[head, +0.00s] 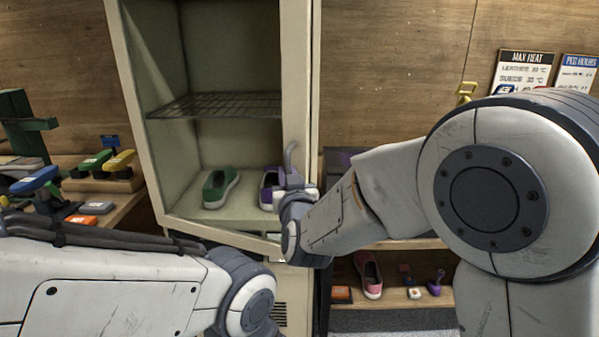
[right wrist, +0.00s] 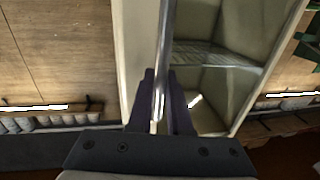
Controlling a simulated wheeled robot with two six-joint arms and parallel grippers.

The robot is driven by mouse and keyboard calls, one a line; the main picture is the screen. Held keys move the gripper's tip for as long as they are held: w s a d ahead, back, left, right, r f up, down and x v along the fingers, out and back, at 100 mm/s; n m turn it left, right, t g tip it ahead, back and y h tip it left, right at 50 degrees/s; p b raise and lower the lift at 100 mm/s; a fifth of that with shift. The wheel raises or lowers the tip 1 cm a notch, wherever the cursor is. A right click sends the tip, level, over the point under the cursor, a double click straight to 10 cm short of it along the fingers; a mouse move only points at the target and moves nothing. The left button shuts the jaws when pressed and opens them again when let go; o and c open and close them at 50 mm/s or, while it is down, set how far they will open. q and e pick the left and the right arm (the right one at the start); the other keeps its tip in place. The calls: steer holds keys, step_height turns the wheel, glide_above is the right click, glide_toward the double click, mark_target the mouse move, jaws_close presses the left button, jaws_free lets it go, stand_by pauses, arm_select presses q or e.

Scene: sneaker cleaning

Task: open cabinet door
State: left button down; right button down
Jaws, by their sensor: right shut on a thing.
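The cream cabinet (head: 145,130) stands upright in the middle of the head view. Its interior shows, with a wire shelf (head: 225,105), a green shoe (head: 221,187) and a partly hidden purple shoe (head: 267,188) on its floor. I cannot tell for sure whether the door is fully closed or slightly ajar. A metal door handle (right wrist: 166,60) runs upright between the fingers of my right gripper (right wrist: 161,112), which is shut on it. In the head view the right gripper (head: 292,186) is at the cabinet's right side, partly hidden by its wrist. My left gripper is out of view.
On the left, a bench (head: 110,205) holds several brushes and small blocks. On the right, a low shelf (head: 400,299) holds a pink shoe (head: 369,274) and small items. Signs (head: 523,70) and a yellow hook (head: 465,92) are on the wooden wall.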

steer(key=s+a, duration=0.2)
steer(key=s, duration=0.1)
steer(key=shift+s+r, duration=0.15)
steer(key=shift+s, duration=0.1)
steer(key=c, duration=0.8)
jaws_free()
steer(key=shift+c, duration=0.2)
steer(key=shift+d, duration=0.15)
steer(key=s+d+b, duration=0.1)
steer(key=s+d, duration=0.1)
steer(key=s, duration=0.8)
steer(key=shift+b, duration=0.3)
